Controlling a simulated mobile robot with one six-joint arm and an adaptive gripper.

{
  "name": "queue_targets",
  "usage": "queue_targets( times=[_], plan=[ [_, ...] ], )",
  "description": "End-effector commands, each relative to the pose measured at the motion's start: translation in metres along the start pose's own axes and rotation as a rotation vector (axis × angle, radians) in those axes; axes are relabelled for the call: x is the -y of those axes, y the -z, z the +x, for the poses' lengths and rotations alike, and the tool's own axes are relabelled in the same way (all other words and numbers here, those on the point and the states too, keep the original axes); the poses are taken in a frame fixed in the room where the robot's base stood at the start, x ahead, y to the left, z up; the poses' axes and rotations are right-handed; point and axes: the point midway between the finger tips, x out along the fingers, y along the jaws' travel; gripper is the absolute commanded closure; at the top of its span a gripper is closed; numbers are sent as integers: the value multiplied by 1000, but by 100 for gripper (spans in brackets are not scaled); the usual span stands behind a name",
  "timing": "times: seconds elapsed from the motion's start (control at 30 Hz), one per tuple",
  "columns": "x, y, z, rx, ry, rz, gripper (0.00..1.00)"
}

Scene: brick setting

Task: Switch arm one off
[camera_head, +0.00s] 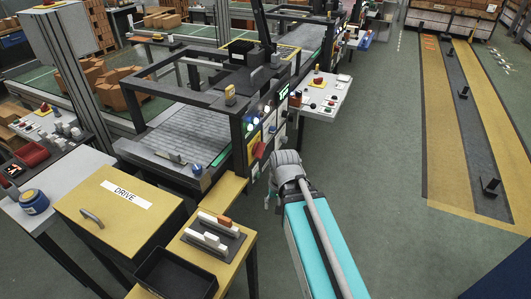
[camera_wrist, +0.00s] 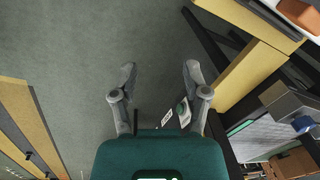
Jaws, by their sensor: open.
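A control panel (camera_head: 270,128) with several lit lamps, a green display (camera_head: 284,93) and a red handle on a yellow plate (camera_head: 259,150) is on the end of the black machine frame. Its labels are too small to read, so I cannot tell which control is for arm one. My arm reaches up beside the panel in the head view, and its grey wrist hides part of the lower panel. In the wrist view my gripper (camera_wrist: 158,72) is open and empty, with bare floor between its fingers.
A yellow DRIVE cabinet (camera_head: 107,213), a black bin (camera_head: 172,277) and a yellow bench with a tray of blocks (camera_head: 209,255) stand at the left. A white button console (camera_head: 325,93) is behind the panel. Green floor (camera_head: 380,160) to the right is clear.

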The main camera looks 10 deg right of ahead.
Motion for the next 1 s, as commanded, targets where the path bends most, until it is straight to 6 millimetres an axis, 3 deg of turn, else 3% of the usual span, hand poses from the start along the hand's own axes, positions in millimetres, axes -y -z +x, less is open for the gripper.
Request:
queue_targets(
  times=[0.2,0.43,0.77,1.0],
  plan=[
    [7,28,26,19,189,332,40],
    [14,63,41,112,432,761,40],
    [8,118,43,392,762,1340,40],
    [-12,158,34,721,967,1703,40]
  ],
)
